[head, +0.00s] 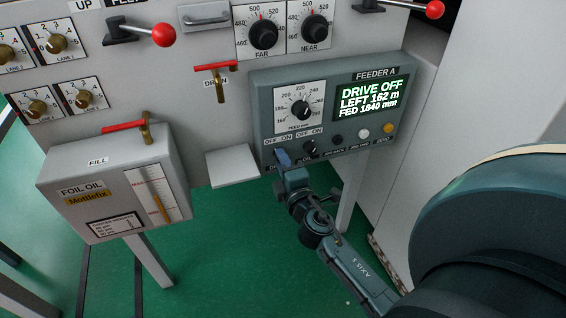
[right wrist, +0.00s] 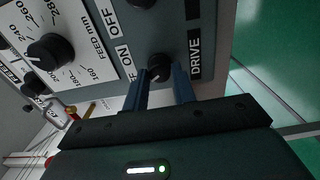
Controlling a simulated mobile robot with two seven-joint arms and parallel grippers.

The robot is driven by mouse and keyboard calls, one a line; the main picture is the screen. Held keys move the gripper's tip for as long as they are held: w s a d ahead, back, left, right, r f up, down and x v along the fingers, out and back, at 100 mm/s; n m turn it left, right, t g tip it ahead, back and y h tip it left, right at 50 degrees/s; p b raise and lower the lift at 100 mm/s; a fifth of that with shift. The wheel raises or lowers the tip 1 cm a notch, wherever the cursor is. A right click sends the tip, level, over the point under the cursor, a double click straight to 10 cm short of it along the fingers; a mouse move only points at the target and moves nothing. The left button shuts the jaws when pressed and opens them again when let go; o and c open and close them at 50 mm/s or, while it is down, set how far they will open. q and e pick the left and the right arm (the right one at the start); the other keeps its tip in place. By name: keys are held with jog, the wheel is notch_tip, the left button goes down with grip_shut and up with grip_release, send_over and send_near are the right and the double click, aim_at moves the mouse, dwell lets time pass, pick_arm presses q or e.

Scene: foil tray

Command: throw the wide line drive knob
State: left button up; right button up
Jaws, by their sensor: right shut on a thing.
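The drive knob (right wrist: 159,66) is a black knob beside the DRIVE label on the Feeder A panel (head: 262,95), below the OFF/ON marks. My right gripper (head: 282,158) is at the panel's lower left corner and hides the knob in the head view. In the right wrist view my right gripper (right wrist: 160,80) has its two blue fingers on either side of the knob, shut on it. Which mark the knob points to is hard to tell. The display (head: 369,97) reads DRIVE OFF, LEFT 162 m, FED 1840 mm. My left gripper is not in view.
A second OFF/ON knob (head: 310,147) sits just right of the gripper, with several buttons further right. The feed dial (head: 301,109) is above. A white shelf (head: 232,167) juts out at left, near the foil oil box (head: 118,188).

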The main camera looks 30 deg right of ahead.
jog(key=shift+r, duration=0.1)
jog(key=o, duration=1)
pick_arm(q)
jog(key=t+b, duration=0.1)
jog(key=b, duration=0.1)
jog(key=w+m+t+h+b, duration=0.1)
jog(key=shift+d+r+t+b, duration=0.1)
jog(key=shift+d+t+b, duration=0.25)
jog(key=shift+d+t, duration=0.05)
pick_arm(e)
jog(key=v, duration=1.3)
